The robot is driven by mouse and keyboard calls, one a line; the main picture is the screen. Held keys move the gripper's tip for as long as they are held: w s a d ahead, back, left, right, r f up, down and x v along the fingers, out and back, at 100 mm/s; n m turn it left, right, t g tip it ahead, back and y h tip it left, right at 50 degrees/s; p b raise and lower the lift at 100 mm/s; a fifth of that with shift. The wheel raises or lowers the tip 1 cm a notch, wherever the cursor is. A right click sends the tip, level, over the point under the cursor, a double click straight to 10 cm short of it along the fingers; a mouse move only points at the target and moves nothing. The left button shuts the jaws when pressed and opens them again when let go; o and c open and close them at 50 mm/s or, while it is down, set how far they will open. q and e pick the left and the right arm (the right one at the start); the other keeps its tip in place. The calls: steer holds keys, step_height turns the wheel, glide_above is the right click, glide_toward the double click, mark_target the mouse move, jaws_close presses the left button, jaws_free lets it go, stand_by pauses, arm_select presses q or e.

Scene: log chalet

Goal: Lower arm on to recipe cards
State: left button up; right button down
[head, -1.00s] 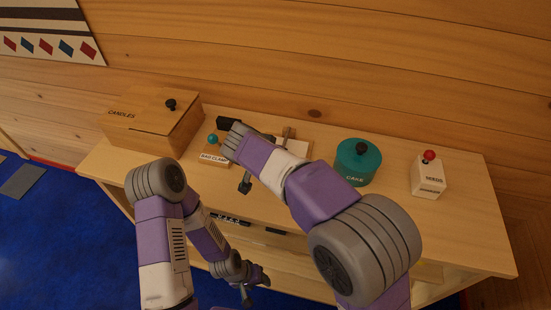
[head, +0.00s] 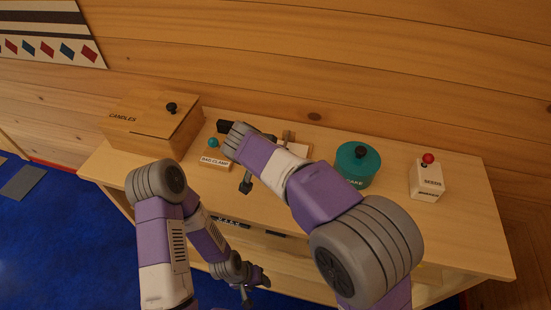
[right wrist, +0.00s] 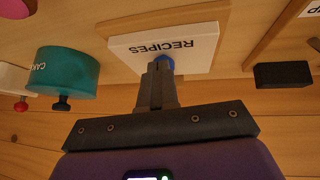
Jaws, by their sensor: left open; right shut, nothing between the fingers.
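In the head view the right hand and forearm cover most of the block; only a pale edge (head: 298,150) shows beside the hand. My left gripper (head: 250,288) is open and empty, low in front of the sideboard.
A black block (right wrist: 283,75) lies near the recipes block. The log wall is behind.

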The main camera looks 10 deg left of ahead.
steer(key=s+a+r+p, duration=0.2)
steer(key=s+r, duration=0.5)
steer(key=s, duration=0.4)
steer(key=shift+a+r, duration=0.2)
steer(key=shift+a, duration=0.6)
